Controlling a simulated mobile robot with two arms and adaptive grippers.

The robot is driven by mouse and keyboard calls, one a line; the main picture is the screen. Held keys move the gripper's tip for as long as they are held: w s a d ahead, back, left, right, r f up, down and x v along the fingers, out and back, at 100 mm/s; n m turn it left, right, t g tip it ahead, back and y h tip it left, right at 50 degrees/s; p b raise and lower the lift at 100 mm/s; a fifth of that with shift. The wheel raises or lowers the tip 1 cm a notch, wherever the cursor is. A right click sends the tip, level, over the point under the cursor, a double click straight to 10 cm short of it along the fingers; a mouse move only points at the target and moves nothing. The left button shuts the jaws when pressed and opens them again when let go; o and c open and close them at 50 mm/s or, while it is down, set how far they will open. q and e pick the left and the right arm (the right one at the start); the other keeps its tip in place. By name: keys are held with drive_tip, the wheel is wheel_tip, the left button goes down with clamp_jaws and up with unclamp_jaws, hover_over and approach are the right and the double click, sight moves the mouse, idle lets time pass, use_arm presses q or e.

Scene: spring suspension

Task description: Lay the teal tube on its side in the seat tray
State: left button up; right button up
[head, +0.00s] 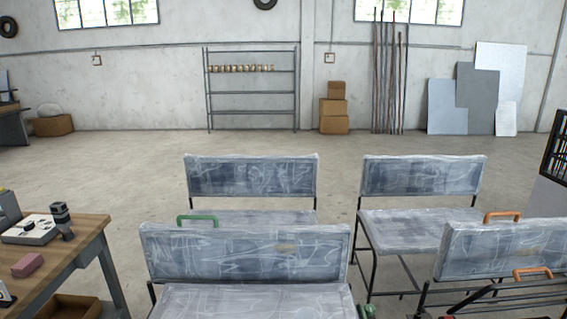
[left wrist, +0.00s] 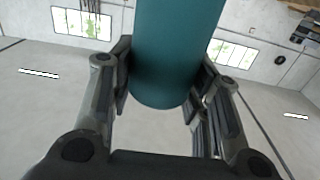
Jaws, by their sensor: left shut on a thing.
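In the left wrist view the teal tube (left wrist: 178,35) is large and close, running up out of the top of the picture with its rounded near end showing. My left gripper (left wrist: 163,84) is shut on it, with one finger pad on each side. The tube's other end is out of view. Neither gripper shows clearly in the head view. I cannot pick out a thing that is surely the seat tray; a front grey seat (head: 255,302) and a right-hand grey seat (head: 405,228) show in the head view.
Grey seat backs (head: 245,252) fill the lower middle, with a green handle (head: 198,218) and an orange handle (head: 502,215) near them. A wooden table (head: 88,228) with tools stands at left. Open floor (head: 110,165) lies behind, before a shelf rack (head: 252,92).

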use_arm(q)
drive_tip(key=s+f, duration=0.1)
drive_tip(key=s, duration=0.5)
drive_tip(key=shift+f, duration=0.4)
drive_tip(key=shift+s, duration=0.1)
